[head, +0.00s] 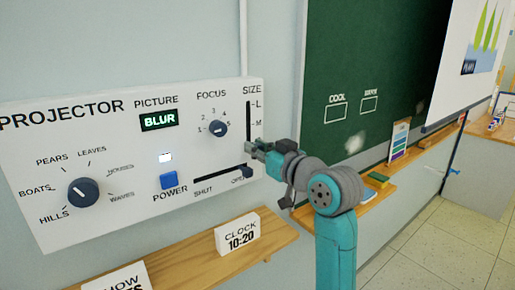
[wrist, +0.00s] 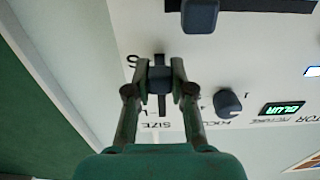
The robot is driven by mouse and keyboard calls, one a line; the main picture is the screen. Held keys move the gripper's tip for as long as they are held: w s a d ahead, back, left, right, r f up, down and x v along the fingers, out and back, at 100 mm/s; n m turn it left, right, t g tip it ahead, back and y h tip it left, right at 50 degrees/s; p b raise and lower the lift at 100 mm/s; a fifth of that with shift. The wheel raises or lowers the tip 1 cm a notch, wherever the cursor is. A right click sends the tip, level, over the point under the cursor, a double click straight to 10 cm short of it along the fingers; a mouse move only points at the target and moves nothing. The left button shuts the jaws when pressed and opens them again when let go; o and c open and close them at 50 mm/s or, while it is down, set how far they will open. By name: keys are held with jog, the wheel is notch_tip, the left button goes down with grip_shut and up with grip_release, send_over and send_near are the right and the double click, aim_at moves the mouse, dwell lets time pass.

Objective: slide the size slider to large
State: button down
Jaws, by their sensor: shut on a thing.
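The white projector panel (head: 120,215) is on the wall. Its upright size slot (head: 248,110) has L at the top and M in the middle. My gripper (head: 257,147) is at the lower end of this slot and hides the knob and lowest mark in the head view. In the wrist view, which is turned upside down, my gripper (wrist: 160,78) is shut on the dark size slider knob (wrist: 159,79), with a finger on each side. The knob is beside the S mark (wrist: 131,61), with the bare slot (wrist: 162,105) running toward L.
The shutter knob (head: 247,172) is just below my gripper, near the right end of its slot. The focus dial (head: 218,129) is close on the left. A wooden shelf (head: 185,254) with a clock card (head: 237,234) is below. The chalkboard (head: 370,60) is right.

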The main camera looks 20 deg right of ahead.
aim_at(248, 102)
notch_tip(248, 102, up, 10)
jog(key=shift+r, duration=0.2)
dwell(0.3)
jog(key=c, duration=1)
grip_release()
jog(key=shift+f, duration=0.1)
jog(key=shift+s+d, duration=0.1)
jog(key=shift+s, duration=0.15)
jog(key=v, duration=1.1)
jog(key=shift+s, duration=0.2)
